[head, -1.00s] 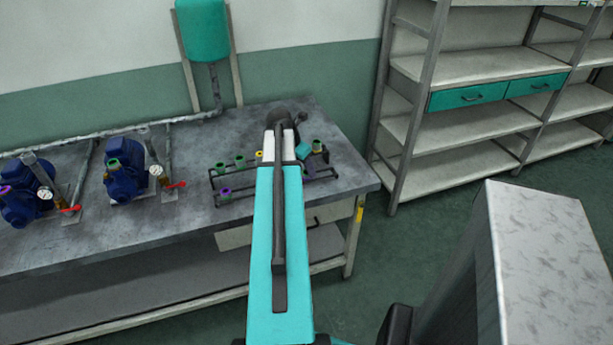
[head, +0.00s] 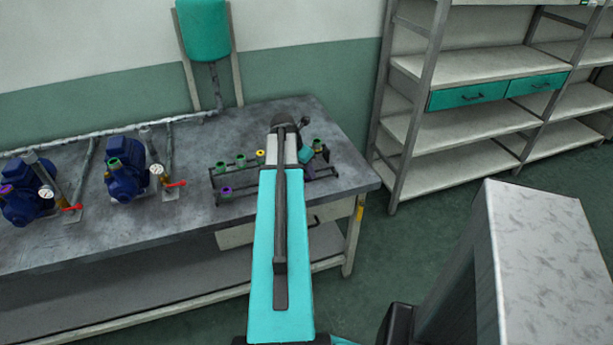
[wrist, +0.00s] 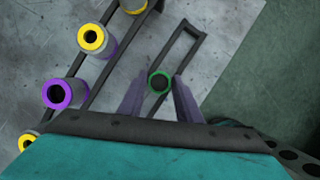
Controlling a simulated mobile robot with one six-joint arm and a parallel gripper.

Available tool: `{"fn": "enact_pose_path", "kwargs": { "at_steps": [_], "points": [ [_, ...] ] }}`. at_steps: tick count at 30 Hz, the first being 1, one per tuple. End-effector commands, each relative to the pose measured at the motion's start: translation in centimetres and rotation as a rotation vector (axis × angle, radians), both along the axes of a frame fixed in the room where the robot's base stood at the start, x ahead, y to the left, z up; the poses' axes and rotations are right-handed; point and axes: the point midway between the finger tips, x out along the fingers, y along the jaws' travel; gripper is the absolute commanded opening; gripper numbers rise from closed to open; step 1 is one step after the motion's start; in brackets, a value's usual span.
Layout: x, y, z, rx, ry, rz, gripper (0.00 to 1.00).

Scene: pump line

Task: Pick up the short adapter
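A green-ringed adapter (wrist: 158,82) with a dark bore stands at the end of a black wire rack (wrist: 187,45). It looks smaller in the wrist view than the others, but I cannot tell for certain that it is the short one. My gripper (wrist: 157,88) is open, its two purple-grey fingers on either side of this adapter with gaps showing. In the head view my gripper (head: 314,171) is low at the rack's right end, partly hidden by my arm. I cannot see how deep the fingers reach.
A purple-ringed adapter (wrist: 58,94) and a yellow-ringed adapter (wrist: 92,38) stand to the left in the rack. The rack (head: 245,190) is on a grey bench (head: 190,225). Blue pumps (head: 127,180) stand left on the bench. Shelving (head: 470,65) is at right.

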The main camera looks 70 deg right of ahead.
Motion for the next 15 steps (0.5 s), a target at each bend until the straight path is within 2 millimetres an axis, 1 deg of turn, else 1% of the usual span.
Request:
{"fn": "enact_pose_path", "kwargs": {
  "at_steps": [1,4,5,15],
  "points": [
    [-0.01,0.0,0.0,0.0,0.0,0.0,0.22],
    [-0.03,-0.01,0.01,0.0,0.0,0.0,0.05],
    [-0.03,-0.02,0.01,0.0,0.0,0.0,0.04],
    [-0.05,-0.03,0.19,-0.001,0.0,-0.001,0.03]
  ]
}}
